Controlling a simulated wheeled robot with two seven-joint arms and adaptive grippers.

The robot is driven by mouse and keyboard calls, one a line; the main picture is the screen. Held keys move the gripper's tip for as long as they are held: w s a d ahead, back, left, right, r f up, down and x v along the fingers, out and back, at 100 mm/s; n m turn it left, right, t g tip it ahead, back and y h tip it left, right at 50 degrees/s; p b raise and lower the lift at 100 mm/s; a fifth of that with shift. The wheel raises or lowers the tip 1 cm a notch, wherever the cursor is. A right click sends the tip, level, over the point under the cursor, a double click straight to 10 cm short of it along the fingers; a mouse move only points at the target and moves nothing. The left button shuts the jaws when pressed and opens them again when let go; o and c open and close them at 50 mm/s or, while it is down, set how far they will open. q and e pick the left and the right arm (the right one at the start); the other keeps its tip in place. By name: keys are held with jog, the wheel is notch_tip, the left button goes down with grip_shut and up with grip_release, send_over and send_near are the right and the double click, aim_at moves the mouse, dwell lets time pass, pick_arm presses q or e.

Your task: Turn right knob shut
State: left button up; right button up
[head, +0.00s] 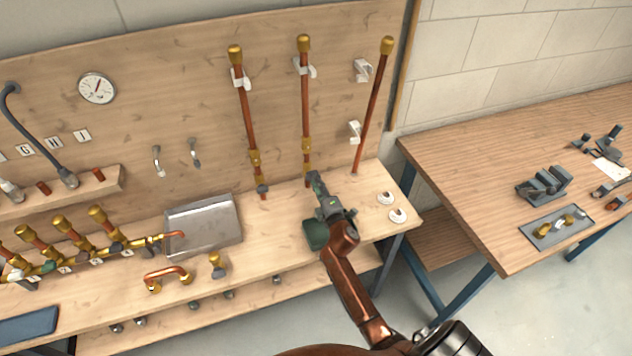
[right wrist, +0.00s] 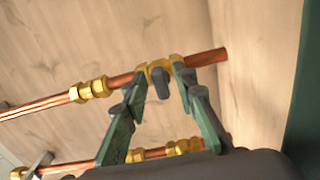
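The right knob is a small dark handle (right wrist: 160,84) on a brass valve (right wrist: 157,67) near the end of a copper pipe (right wrist: 50,104). In the head view this looks like the middle upright pipe (head: 305,105), with its lower end partly hidden by my right gripper (head: 316,184). In the right wrist view the two fingers of my right gripper (right wrist: 160,75) stand apart, one on each side of the knob. I cannot tell whether either finger touches it. A similar dark knob (head: 262,188) sits low on the left pipe (head: 246,115). My left gripper is not in view.
A third copper pipe (head: 373,105) leans at the right, beside white clips (head: 356,131). A grey metal tray (head: 203,226) and brass fittings (head: 216,265) lie on the bench to the left. White rings (head: 397,215) lie to the right. Another table (head: 455,180) stands further right.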

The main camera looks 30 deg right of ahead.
jog(key=shift+s, duration=0.1)
jog(key=v, duration=1.1)
jog(key=shift+s+a, duration=0.2)
jog(key=shift+s, duration=0.2)
